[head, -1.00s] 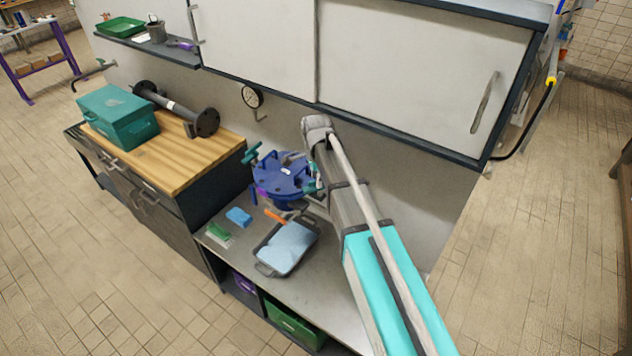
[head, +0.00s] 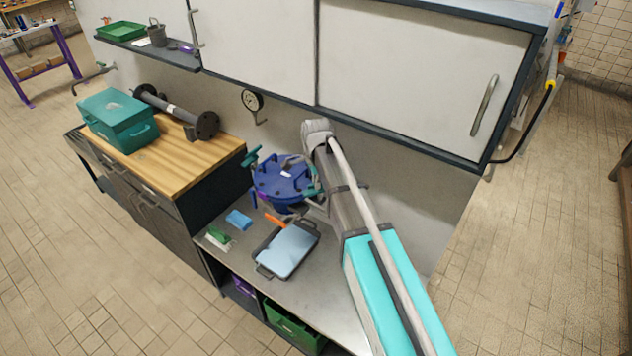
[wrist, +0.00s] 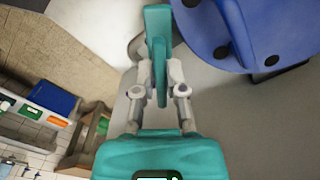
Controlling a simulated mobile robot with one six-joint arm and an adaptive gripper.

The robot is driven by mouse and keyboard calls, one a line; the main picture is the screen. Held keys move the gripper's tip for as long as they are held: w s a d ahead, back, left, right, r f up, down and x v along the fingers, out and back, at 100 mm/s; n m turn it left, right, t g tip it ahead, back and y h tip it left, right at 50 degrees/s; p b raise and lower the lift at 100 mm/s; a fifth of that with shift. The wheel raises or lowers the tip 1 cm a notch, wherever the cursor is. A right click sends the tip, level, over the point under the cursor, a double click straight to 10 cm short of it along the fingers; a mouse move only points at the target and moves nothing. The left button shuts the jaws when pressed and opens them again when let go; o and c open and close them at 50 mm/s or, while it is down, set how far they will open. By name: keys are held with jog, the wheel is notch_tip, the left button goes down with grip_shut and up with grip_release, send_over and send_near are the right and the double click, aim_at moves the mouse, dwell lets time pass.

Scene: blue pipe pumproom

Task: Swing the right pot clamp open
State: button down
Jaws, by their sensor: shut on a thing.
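The blue pot (head: 283,190) with a flat lid stands on the metal bench, and part of it shows at upper right in the wrist view (wrist: 255,35). The right pot clamp's teal handle (wrist: 158,25) points up the middle of the wrist view, beside the pot. My gripper (wrist: 159,78) is shut on this handle, one finger on each side. In the head view my arm hides part of the pot's right side and most of the gripper. The left clamp (head: 250,157) is teal and sticks outward from the pot's left side.
A tray with a pale blue top (head: 286,252), a blue sponge (head: 238,219) and a green brush (head: 218,235) lie on the bench in front of the pot. A white cabinet (head: 420,70) hangs above. A gauge (head: 252,100) is on the wall behind.

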jog(key=shift+n, duration=0.4)
jog(key=shift+s+d+n, duration=0.15)
jog(key=shift+n, duration=1.4)
jog(key=shift+s+d+n, duration=0.1)
jog(key=shift+n, duration=1.45)
jog(key=c, duration=0.7)
grip_release()
jog(key=shift+m, duration=0.4)
